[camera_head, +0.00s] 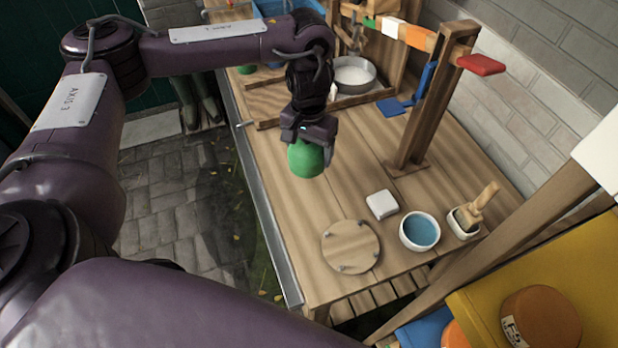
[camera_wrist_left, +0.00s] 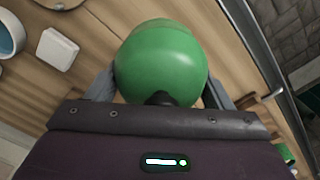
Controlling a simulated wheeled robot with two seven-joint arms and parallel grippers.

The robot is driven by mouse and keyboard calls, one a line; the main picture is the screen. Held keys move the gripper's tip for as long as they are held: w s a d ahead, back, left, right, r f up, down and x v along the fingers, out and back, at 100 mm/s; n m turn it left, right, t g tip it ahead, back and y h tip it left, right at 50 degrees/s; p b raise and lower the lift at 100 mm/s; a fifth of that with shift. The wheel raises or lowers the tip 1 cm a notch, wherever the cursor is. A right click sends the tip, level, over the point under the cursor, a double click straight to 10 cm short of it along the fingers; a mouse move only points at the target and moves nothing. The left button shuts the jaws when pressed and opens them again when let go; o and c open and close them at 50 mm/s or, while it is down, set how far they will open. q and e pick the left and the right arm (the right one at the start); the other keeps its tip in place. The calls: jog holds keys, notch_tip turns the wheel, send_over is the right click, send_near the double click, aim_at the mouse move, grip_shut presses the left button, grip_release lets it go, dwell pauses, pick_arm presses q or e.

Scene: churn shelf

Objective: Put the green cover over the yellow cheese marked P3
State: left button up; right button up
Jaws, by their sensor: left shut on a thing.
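The green cover (camera_head: 306,160), a rounded dome, hangs in my left gripper (camera_head: 310,136) above the wooden bench. In the left wrist view the cover (camera_wrist_left: 160,60) sits between the two grey fingers, which are shut on it. No yellow cheese that I can read as P3 shows. An orange round cheese (camera_head: 541,318) with a white label stands at the bottom right on a yellow surface; its label is sideways and hard to read. My right gripper is not in view.
The wooden bench (camera_head: 300,215) holds a round wooden board (camera_head: 350,247), a white block (camera_head: 381,204), a bowl of blue liquid (camera_head: 420,231) and a brush in a pot (camera_head: 466,220). A wooden post (camera_head: 424,115) rises behind. A yellow shelf (camera_head: 480,300) is at lower right.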

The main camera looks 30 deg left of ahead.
pick_arm(q)
notch_tip(320, 180, down, 6)
jog(key=shift+f+b, duration=0.1)
jog(key=shift+b, duration=0.65)
jog(key=shift+f+b, duration=0.45)
jog(key=shift+f, duration=1.45)
jog(key=o, duration=1)
jog(key=shift+f, duration=0.1)
